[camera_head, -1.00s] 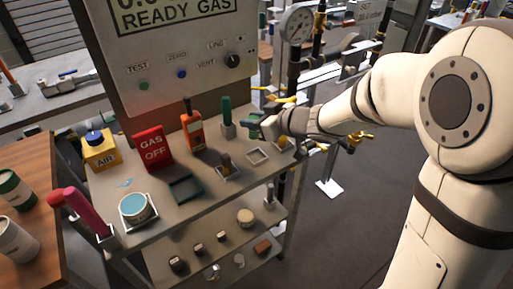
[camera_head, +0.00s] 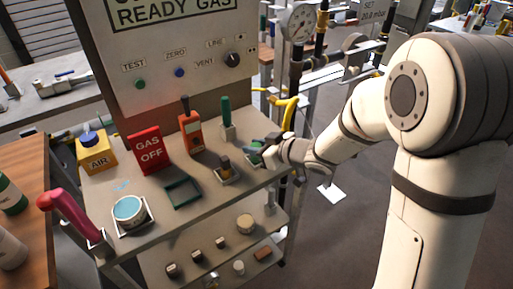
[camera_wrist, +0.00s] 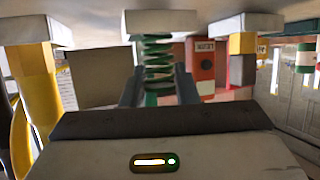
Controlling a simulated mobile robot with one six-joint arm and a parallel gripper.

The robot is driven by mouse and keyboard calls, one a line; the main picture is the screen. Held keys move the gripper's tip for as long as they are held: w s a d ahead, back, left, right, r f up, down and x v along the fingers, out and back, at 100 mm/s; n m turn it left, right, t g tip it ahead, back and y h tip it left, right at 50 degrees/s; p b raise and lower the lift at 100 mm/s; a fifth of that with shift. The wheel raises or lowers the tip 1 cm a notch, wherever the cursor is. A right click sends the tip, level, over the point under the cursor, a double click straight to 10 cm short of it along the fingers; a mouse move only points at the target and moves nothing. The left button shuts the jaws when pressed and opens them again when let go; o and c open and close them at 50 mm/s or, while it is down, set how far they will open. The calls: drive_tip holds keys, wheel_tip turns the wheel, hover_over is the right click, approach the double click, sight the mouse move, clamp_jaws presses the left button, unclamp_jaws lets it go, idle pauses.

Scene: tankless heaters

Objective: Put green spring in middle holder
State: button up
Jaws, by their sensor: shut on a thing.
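The green spring (camera_wrist: 157,52) is between the two fingers of my gripper (camera_wrist: 160,85) in the wrist view, which looks upside down. Its far end meets a pale square holder (camera_wrist: 160,22), apparently the middle one. I cannot tell whether it is seated inside. In the head view, my gripper (camera_head: 263,150) is low over the bench's right part, with a bit of green (camera_head: 256,149) at its tip. It hides most of the middle holder there. A holder with a dark and yellow part (camera_head: 226,170) is just left of it.
An orange meter (camera_head: 190,130), a green-handled tool (camera_head: 227,118), a red GAS OFF sign (camera_head: 148,148) and an empty dark tray (camera_head: 182,192) stand nearby. A yellow pipe (camera_head: 290,112) rises behind my gripper. In the wrist view, a yellow thing (camera_wrist: 36,85) is close on the left.

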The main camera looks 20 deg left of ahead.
drive_tip(key=shift+f, duration=0.2)
drive_tip(key=o, duration=1)
drive_tip(key=shift+c, duration=0.2)
drive_tip(key=shift+r, duration=0.1)
